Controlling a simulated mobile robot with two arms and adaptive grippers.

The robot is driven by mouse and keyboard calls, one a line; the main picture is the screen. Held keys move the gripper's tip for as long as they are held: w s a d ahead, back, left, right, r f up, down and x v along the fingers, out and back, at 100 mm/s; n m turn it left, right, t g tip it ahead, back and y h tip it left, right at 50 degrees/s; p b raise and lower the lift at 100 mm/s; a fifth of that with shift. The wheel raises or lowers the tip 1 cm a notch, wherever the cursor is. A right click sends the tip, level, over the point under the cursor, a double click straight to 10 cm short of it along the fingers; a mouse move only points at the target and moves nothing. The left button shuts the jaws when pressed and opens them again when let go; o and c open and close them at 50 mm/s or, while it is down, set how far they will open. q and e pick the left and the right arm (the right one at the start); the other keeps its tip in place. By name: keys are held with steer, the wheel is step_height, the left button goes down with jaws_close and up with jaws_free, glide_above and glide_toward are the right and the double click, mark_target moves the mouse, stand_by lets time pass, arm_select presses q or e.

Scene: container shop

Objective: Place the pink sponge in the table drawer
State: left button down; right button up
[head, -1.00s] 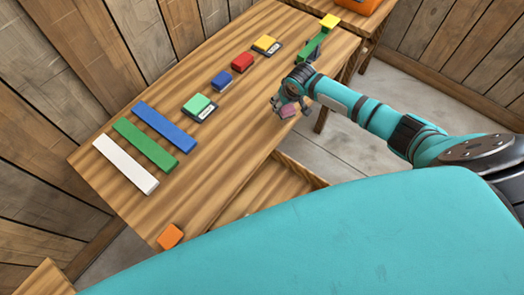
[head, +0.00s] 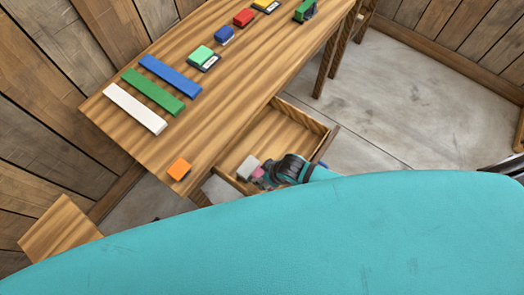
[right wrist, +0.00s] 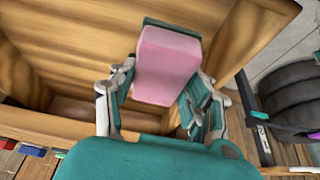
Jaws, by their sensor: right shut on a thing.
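The pink sponge (right wrist: 167,65) is held between the fingers of my right gripper (right wrist: 160,95) in the right wrist view. In the head view my right gripper (head: 259,176) is over the near part of the open table drawer (head: 288,128), with a bit of pink sponge (head: 259,172) showing at its fingertips. A pale grey block-like shape shows beside it; I cannot tell what it is. The drawer's wooden interior (right wrist: 70,55) surrounds the sponge in the right wrist view. I cannot tell whether the sponge touches the drawer floor. My left gripper is not in view.
The wooden table (head: 215,115) carries a white bar (head: 135,108), a green bar (head: 153,91), a blue bar (head: 170,75), an orange block (head: 179,169) and several coloured blocks farther back. The far part of the drawer is bare. Open floor (head: 400,110) lies right.

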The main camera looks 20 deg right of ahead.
steer(key=shift+w+f+b, duration=0.25)
steer(key=shift+f+b, duration=0.05)
steer(key=shift+b, duration=0.05)
steer(key=w+b, duration=0.3)
steer(key=w, duration=0.1)
steer(key=w+d+f+b, duration=0.1)
steer(key=w+b, duration=0.6)
steer(key=w, duration=0.2)
steer(key=shift+w+d+f, duration=0.1)
steer(key=shift+d+f, duration=0.2)
steer(key=shift+f, duration=0.05)
steer(key=shift+w+d+r+b, duration=0.1)
steer(key=shift+w+r+b, duration=0.05)
steer(key=shift+w+b, duration=0.55)
steer(key=f+b, duration=0.2)
steer(key=b, duration=0.1)
steer(key=f+b, duration=0.1)
steer(key=shift+w+f+b, duration=0.25)
steer(key=shift+f+b, duration=0.05)
steer(key=shift+b, duration=0.05)
steer(key=shift+r, duration=0.1)
steer(key=o, duration=1)
